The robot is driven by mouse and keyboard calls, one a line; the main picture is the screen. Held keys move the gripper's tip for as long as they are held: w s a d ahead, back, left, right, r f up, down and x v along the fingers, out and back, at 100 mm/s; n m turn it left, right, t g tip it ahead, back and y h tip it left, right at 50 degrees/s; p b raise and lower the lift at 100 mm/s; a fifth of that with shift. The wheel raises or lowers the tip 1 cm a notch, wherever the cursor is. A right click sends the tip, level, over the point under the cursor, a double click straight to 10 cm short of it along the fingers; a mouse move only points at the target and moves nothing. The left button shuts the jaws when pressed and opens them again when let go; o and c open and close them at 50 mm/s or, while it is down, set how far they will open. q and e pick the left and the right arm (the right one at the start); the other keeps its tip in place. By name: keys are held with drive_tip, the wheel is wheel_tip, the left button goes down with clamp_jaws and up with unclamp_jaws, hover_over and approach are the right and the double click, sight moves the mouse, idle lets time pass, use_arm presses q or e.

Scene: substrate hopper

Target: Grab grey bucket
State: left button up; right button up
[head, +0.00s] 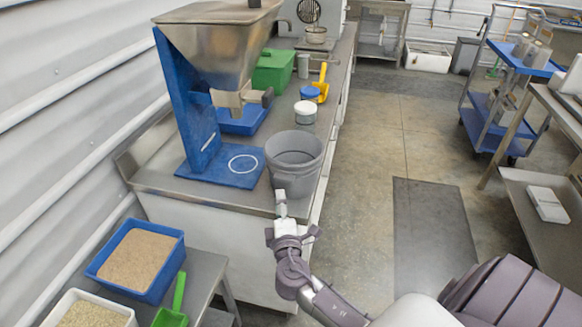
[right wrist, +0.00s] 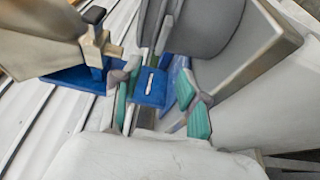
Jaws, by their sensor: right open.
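The grey bucket (head: 295,165) stands upright and open-topped on the steel counter, beside the blue hopper base. It shows large and close at the top of the right wrist view (right wrist: 205,28). My right gripper (head: 281,198) is just in front of the bucket, at the counter's front edge. In the right wrist view my right gripper (right wrist: 160,98) has its two teal-padded fingers spread, with nothing held between them. The bucket's wall lies beyond the fingers; I cannot tell whether they touch it. My left gripper is not in view.
The hopper (head: 215,45) on its blue stand (head: 183,95) rises left of the bucket. Behind are a white-lidded tub (head: 305,113), a yellow scoop (head: 322,82) and a green bin (head: 272,72). A blue tub of grain (head: 140,262) stands lower left.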

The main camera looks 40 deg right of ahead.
sight(277, 180)
drive_tip(key=shift+x, duration=4.5)
drive_tip(key=shift+s, duration=0.1)
drive_tip(key=shift+c, duration=0.5)
clamp_jaws()
